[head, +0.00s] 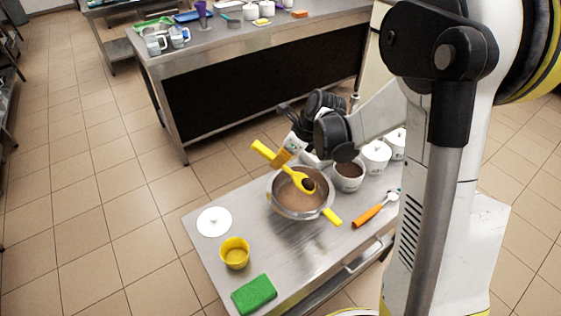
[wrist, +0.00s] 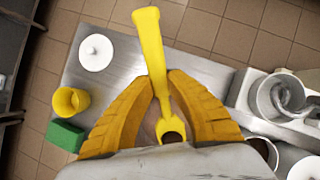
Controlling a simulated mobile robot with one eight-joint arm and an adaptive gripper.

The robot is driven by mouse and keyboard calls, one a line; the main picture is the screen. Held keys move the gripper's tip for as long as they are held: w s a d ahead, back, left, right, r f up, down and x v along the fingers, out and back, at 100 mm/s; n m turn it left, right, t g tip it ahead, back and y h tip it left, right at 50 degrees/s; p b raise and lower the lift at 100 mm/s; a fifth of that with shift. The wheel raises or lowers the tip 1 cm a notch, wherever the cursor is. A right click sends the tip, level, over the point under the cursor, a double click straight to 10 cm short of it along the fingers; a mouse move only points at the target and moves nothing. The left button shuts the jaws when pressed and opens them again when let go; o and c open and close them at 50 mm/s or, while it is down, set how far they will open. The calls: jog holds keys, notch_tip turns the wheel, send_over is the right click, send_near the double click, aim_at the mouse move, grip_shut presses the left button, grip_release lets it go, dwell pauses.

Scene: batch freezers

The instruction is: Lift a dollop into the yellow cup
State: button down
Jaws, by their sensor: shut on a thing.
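My gripper (head: 283,157) is shut on a yellow spoon (head: 298,182), seen also in the wrist view (wrist: 152,45) between the yellow fingers (wrist: 163,86). The spoon is tilted above a steel pot (head: 296,213) holding brown mixture. Its bowl carries something dark brown; whether the bowl touches the mixture I cannot tell. The yellow cup (head: 235,254) stands upright at the near left of the steel table, apart from the gripper; it also shows at the left of the wrist view (wrist: 70,102). No brown shows in the cup. The fingers hide most of the pot in the wrist view.
A white lid (head: 214,221) and a green sponge (head: 254,294) lie near the cup. A white bowl of brown stuff (head: 349,175), white lidded pots (head: 376,156) and an orange-handled tool (head: 370,214) are right of the pot. The table between pot and cup is clear.

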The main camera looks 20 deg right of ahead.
aim_at(269, 152)
jog(key=shift+r, duration=0.5)
jog(key=shift+w+a+r+p, duration=0.1)
jog(key=shift+w+a+p, duration=0.2)
jog(key=shift+p, duration=0.1)
jog(key=shift+w+a+g+h+p, duration=0.5)
jog(key=shift+w+a+g+h, duration=0.5)
jog(key=shift+g+h, duration=0.4)
jog(key=shift+s, duration=0.1)
